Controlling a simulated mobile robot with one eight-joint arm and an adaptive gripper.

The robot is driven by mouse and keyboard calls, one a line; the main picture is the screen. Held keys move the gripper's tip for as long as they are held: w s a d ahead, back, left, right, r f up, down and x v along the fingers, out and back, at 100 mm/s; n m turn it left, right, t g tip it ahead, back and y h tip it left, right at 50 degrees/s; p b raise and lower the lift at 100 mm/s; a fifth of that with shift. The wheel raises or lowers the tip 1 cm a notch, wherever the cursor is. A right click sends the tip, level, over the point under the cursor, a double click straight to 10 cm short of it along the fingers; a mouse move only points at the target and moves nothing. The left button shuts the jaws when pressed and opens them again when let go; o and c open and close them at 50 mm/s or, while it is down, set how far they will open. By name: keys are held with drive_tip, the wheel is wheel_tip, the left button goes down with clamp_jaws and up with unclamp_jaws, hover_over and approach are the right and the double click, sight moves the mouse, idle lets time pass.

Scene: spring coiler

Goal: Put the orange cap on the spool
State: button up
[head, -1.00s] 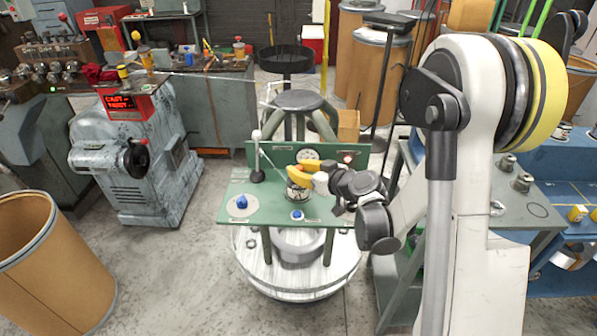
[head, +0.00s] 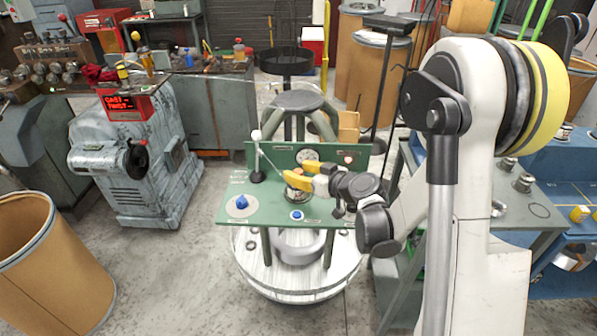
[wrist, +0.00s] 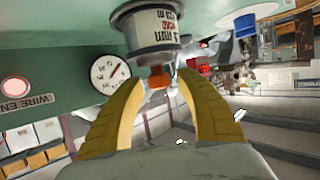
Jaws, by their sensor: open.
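The spool (wrist: 150,32), a silver-grey body with a printed label, appears upside down at the top of the wrist view. The small orange cap (wrist: 158,77) shows at the spool's upper end, between my fingertips. It appears to sit on the spool, but full contact is hard to tell. In the head view the spool (head: 293,194) stands on the green table, partly behind my fingers. My gripper (wrist: 158,88) has yellow fingers, spread on either side of the cap with gaps to it. It also shows over the spool in the head view (head: 299,174).
The green table (head: 262,208) carries a blue knob (head: 241,202), a blue button (head: 297,215) and a lever with a white ball (head: 256,135). Its back panel holds a gauge (wrist: 110,73) and a red lamp (wrist: 15,87). A stool (head: 298,101) stands behind.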

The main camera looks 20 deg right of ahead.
drive_tip(key=shift+r+p, duration=0.45)
drive_tip(key=shift+r, duration=0.1)
drive_tip(key=p+v, duration=0.2)
drive_tip(key=v, duration=0.9)
drive_tip(key=s+a+r+m+g+h, duration=0.2)
drive_tip(key=s+a+r+g, duration=0.15)
drive_tip(key=s+a, duration=0.3)
drive_tip(key=s+d+r+m+g+h, duration=0.1)
drive_tip(key=s+h, duration=0.1)
drive_tip(key=s, duration=0.5)
drive_tip(key=s+d+r+m+g+h, duration=0.1)
drive_tip(key=s+r+m+h, duration=0.1)
drive_tip(key=s, duration=0.5)
drive_tip(key=shift+r, duration=0.2)
